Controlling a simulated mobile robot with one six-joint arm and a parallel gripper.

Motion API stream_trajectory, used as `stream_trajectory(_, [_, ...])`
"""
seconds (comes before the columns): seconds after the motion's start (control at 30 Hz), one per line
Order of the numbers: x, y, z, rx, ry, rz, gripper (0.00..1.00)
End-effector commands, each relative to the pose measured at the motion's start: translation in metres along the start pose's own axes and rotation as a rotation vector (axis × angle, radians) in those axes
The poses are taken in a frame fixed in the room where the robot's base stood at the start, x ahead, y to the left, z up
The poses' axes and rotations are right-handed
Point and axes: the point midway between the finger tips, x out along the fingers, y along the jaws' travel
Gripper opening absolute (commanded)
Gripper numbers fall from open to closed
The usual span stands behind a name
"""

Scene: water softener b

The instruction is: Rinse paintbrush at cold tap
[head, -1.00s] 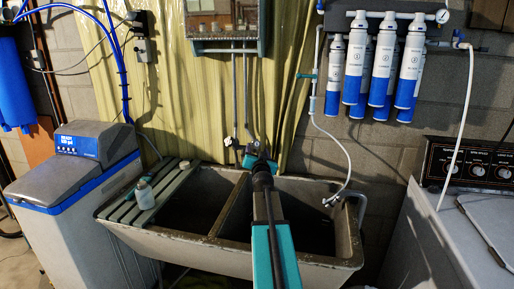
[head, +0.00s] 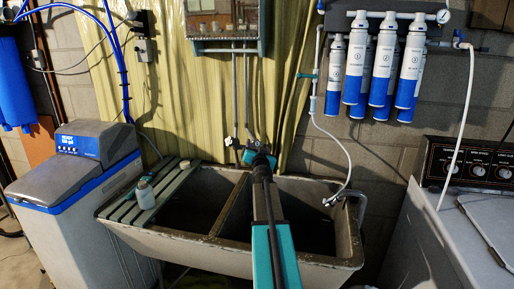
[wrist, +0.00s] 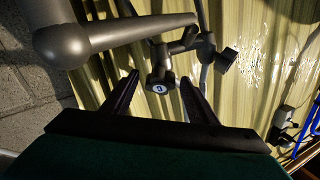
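A dark tap knob with a pale round label (wrist: 158,86) shows between the fingers of my gripper (wrist: 160,77) in the wrist view. The fingers are open, one on each side, with a visible gap to the knob. The mark on the label is too small to read surely. A thick grey spout or pipe (wrist: 120,33) crosses above. In the head view my gripper (head: 256,146) is at the pipes behind the sink (head: 185,243), and my arm hides most of the taps. I cannot make out a paintbrush surely; a small green item (head: 127,192) lies on the slatted drainboard (head: 160,190).
A bottle (head: 145,195) stands on the drainboard, with a small pale item (head: 185,164) near its back end. A white hose (head: 341,155) hangs at the sink's right. A washing machine (head: 430,240) stands further right.

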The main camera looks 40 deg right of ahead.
Motion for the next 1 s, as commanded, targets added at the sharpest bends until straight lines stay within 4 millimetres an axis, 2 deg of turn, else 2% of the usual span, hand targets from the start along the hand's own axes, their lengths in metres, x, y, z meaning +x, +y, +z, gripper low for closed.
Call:
stream_trajectory(0.03, [0.0, 0.0, 0.0001, 0.0, 0.0, 0.0, 0.45])
stream_trajectory(0.23, [-0.0001, 0.0, 0.0001, 0.0, 0.0, 0.0, 0.12])
stream_trajectory(1.0, [0.0018, 0.0005, 0.0029, -0.039, 0.001, -0.027, 0.12])
